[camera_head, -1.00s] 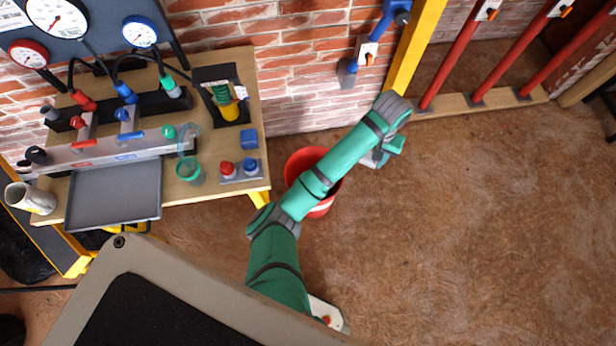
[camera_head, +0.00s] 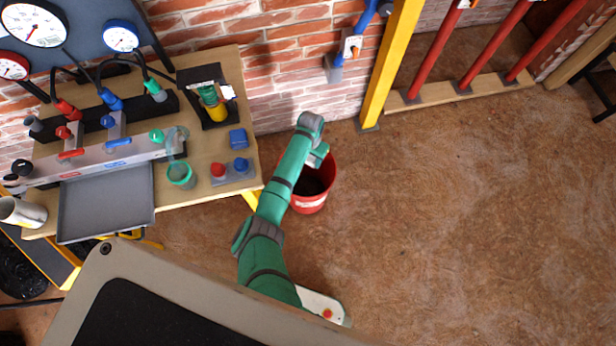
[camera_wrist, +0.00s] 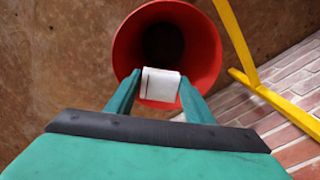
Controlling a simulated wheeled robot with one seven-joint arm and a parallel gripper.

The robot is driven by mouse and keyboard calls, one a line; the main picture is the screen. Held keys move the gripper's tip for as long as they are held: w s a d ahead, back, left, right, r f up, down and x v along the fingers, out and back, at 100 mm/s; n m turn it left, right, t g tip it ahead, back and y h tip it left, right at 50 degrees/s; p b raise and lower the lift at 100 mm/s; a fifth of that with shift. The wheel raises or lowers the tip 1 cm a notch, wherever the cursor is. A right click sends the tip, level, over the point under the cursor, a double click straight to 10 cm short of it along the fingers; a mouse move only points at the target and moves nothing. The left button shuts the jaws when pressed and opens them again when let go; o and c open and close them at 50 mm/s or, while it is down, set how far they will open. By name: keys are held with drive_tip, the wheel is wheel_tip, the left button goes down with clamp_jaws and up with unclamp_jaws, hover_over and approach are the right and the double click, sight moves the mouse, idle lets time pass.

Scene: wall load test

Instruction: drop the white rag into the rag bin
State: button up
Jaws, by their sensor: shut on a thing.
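The rag bin is a round red bucket (camera_head: 316,186) with a dark inside, standing on the floor beside the bench. It also shows in the wrist view (camera_wrist: 125,55), just beyond my fingertips. My gripper (camera_wrist: 160,88) is shut on the white rag (camera_wrist: 160,84), a small folded white block between the two green fingers. In the wrist view the rag overlaps the near rim and front part of the bin's opening.
A brick wall (camera_head: 290,60) and a yellow post (camera_head: 388,70) are behind. The floor (camera_head: 470,220) at the right is clear.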

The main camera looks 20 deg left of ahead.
drive_tip(key=shift+w+f, duration=0.1)
drive_tip(key=shift+f, duration=2.05)
drive_tip(key=o, duration=1.1)
drive_tip(key=shift+c, duration=0.2)
wheel_tip(320, 180, up, 11)
drive_tip(key=shift+f, duration=0.1)
drive_tip(key=shift+d, duration=0.1)
